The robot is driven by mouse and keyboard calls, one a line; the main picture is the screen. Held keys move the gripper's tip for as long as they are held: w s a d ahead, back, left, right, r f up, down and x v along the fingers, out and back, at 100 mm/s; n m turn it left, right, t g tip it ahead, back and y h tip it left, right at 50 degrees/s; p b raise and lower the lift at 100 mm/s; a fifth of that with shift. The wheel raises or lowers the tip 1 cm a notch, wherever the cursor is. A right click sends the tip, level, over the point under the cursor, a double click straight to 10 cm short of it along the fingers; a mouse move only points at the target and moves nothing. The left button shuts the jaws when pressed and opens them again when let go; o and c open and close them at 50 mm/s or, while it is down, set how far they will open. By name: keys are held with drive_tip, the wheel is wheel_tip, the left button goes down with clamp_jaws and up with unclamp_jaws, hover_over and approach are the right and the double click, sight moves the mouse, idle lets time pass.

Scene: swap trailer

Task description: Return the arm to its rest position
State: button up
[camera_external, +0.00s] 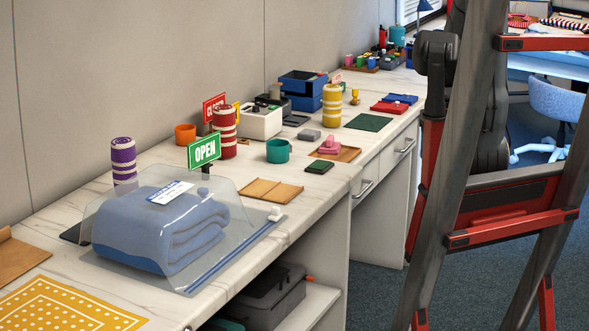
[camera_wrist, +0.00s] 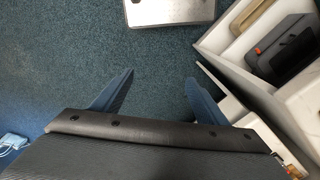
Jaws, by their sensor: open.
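In the wrist view my gripper (camera_wrist: 150,92) has its two blue-grey fingers spread wide apart, with only dark carpet between them. It is open and empty, and it points down at the floor beside the counter. In the external view part of my dark arm (camera_external: 437,75) shows at the right, partly hidden behind a red and grey frame. The gripper itself cannot be made out there.
A marble-topped counter (camera_external: 325,190) runs along the wall with a folded blue towel in a clear bag (camera_external: 165,235), an OPEN sign (camera_external: 204,151) and several small items. Below it, a shelf (camera_external: 310,305) holds a dark grey case (camera_external: 265,297). Carpet (camera_wrist: 60,60) is mostly clear under the gripper; a metallic box (camera_wrist: 168,11) lies ahead.

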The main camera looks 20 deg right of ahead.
drive_tip(key=shift+s, duration=0.2)
drive_tip(key=shift+a, duration=0.1)
drive_tip(key=a+r+n+p, duration=0.2)
drive_tip(key=a+r+p, duration=0.1)
drive_tip(key=a+p, duration=0.3)
drive_tip(key=shift+a+r+n, duration=0.3)
drive_tip(key=shift+a+r, duration=0.1)
drive_tip(key=shift+a, duration=0.1)
